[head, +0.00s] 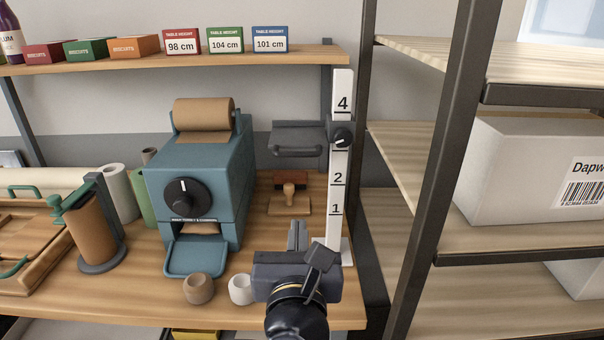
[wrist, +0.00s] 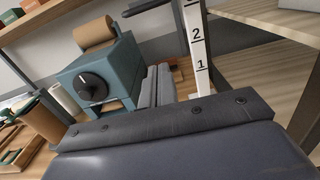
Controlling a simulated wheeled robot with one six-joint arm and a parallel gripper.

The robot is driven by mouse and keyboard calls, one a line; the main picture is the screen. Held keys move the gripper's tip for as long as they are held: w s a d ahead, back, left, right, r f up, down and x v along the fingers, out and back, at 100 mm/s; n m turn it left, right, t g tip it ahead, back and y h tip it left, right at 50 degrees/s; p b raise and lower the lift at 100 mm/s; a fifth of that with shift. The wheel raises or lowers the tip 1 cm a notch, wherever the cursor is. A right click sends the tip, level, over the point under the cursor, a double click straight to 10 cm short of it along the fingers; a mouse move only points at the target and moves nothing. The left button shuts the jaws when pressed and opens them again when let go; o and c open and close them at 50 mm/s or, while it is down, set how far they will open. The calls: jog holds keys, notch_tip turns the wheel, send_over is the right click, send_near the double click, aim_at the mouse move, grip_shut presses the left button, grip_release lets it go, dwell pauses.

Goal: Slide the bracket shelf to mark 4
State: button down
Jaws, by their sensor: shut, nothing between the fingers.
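The bracket shelf (head: 297,138) is a dark grey ledge on an upright white post (head: 337,190) printed with marks 4, 2 and 1. Its black knob (head: 342,137) sits below the 4 and above the 2, covering the place where a 3 would be. In the wrist view the post (wrist: 197,55) shows marks 2 and 1, and the knob is out of view. My gripper (head: 297,232) is shut and empty, in front of the post and well below the shelf. Its fingers (wrist: 157,86) point toward the bench in the wrist view.
A blue-green machine (head: 200,170) with a paper roll stands left of the post. A wooden stamp (head: 289,197) lies under the shelf. A metal rack (head: 425,190) stands close on the right.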

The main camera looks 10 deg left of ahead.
aim_at(296, 152)
jog(key=w+a+r+p, duration=0.3)
jog(key=w+r, duration=0.1)
jog(key=w, duration=0.6)
jog(key=shift+w+r, duration=0.15)
jog(key=shift+r, duration=0.05)
jog(key=shift+r+p, duration=0.55)
jog(key=shift+r, duration=0.7)
